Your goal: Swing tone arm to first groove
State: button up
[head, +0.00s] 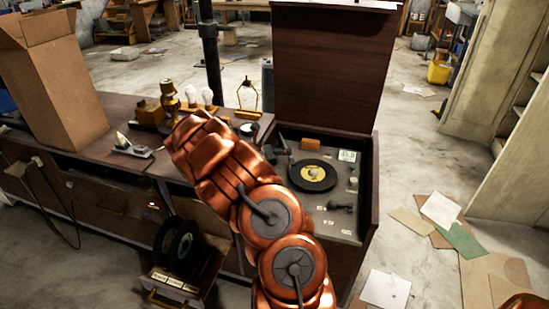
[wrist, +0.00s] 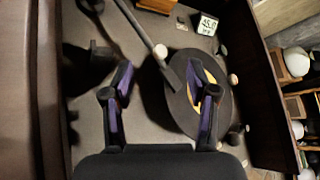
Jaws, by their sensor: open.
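A black record (head: 329,183) with a yellow label lies on the deck of a dark wooden cabinet with its lid raised. It also shows in the wrist view (wrist: 222,112). The grey tone arm (wrist: 141,27) runs in the wrist view from a pivot at the top left down to the record's left edge. Its head end overlaps that edge in the picture; I cannot tell whether it touches. My gripper (wrist: 164,80) is open, with one finger left of the tone arm's head and the other in front of the record. Nothing is held. In the head view my arm hides part of the deck.
The raised lid (head: 333,60) stands behind the deck. A "45.0" display (wrist: 207,25) and small knobs surround the record. The cabinet's side wall (wrist: 262,85) is right of the record. A bench with bulbs (head: 208,97) and a cardboard box (head: 58,80) stand left.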

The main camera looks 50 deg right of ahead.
jog(key=b+x, duration=0.3)
jog(key=x, duration=0.2)
jog(key=shift+d+f, duration=0.25)
jog(key=shift+d, duration=0.15)
jog(key=shift+c, duration=0.3)
jog(key=shift+r, duration=0.15)
grip_shut()
